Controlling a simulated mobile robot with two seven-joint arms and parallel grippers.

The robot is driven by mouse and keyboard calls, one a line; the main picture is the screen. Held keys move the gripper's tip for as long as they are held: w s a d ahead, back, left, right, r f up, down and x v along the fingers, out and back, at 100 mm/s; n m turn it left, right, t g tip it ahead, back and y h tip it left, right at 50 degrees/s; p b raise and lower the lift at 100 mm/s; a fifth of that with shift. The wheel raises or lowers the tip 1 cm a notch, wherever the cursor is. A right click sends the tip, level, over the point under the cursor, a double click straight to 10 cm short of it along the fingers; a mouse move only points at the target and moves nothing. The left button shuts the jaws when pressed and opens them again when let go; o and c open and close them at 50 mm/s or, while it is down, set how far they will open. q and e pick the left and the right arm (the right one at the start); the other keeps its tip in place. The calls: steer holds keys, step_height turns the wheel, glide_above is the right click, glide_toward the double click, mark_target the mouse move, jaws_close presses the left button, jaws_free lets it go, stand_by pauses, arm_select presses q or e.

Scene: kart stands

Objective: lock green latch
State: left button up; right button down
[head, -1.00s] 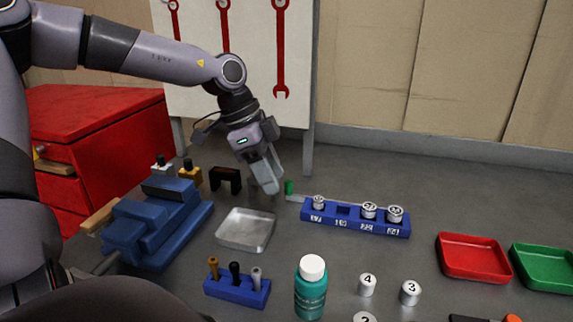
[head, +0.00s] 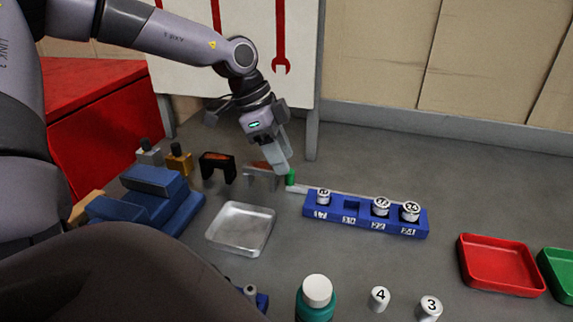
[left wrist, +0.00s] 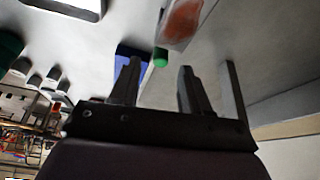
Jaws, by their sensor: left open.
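The green latch knob (head: 291,177) stands upright at the left end of a pale bar along the back of the blue rack (head: 365,226). Round numbered pieces sit in the rack, and one slot is empty. My left gripper (head: 281,167) points down just left of the green knob. In the left wrist view, the green knob (left wrist: 160,58) shows between the tips of the open, empty left gripper (left wrist: 157,70); I cannot tell whether they touch it. My right gripper is out of view.
A metal tray (head: 241,229) lies in front of the gripper. A black bracket (head: 217,166) and a grey one stand left of it. A blue vise (head: 150,200) is farther left. A red tray (head: 500,265) and white-capped bottle (head: 316,298) are to the right and front.

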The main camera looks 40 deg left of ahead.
arm_select(q)
steer(key=shift+x, duration=1.65)
steer(key=shift+c, duration=0.3)
jaws_close()
